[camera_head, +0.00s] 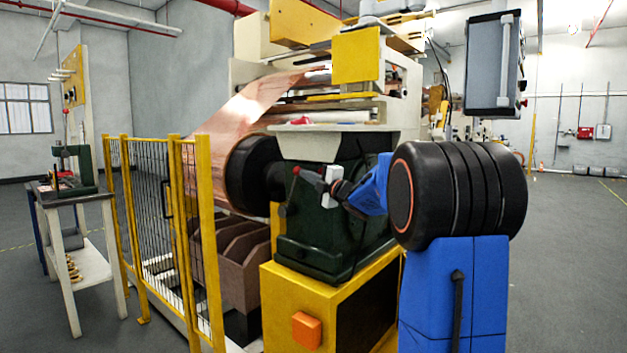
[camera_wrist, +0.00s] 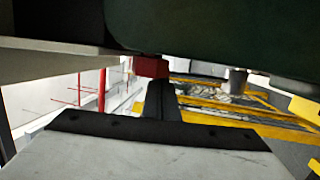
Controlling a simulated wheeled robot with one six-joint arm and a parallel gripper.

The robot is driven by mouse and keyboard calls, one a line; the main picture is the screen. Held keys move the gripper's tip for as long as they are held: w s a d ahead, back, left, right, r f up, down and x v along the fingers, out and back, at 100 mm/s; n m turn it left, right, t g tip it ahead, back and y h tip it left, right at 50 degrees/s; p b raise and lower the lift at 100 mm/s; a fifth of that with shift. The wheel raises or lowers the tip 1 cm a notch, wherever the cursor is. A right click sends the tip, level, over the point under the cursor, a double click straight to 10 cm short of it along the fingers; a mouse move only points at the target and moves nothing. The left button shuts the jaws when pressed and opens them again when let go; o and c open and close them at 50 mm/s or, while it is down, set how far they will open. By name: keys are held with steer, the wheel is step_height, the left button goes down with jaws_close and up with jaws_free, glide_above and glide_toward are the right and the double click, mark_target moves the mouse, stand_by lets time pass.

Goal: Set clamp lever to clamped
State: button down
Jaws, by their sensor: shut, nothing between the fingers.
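The clamp lever (camera_head: 290,190) is a thin dark lever with a red knob, on the front of the dark green machine housing (camera_head: 335,225). My gripper (camera_head: 322,184) is at the end of my blue arm, close to the right of the red knob. In the wrist view, my gripper (camera_wrist: 160,88) shows as dark fingers shut together, with nothing seen between them. A red block (camera_wrist: 151,67) is right at the fingertips there; I cannot tell whether it touches them or is part of the lever. The dark green housing (camera_wrist: 215,30) fills the top of the wrist view.
Copper foil (camera_head: 245,110) runs down to a dark roller (camera_head: 252,172) left of the housing. A yellow fence (camera_head: 207,245) stands at the left, before a brown bin (camera_head: 240,262). A yellow base (camera_head: 285,310) with an orange button (camera_head: 306,330) is below. A grey box (camera_head: 492,65) hangs upper right.

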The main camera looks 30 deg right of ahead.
steer(key=shift+w+a, duration=0.1)
steer(key=shift+w, duration=0.15)
steer(key=w+r, duration=0.1)
steer(key=w, duration=0.1)
steer(key=w+a+r, duration=0.2)
steer(key=w, duration=0.1)
steer(key=shift+w, duration=0.3)
steer(key=shift+w+r, duration=0.2)
steer(key=shift+w, duration=0.05)
steer(key=shift+a, duration=0.1)
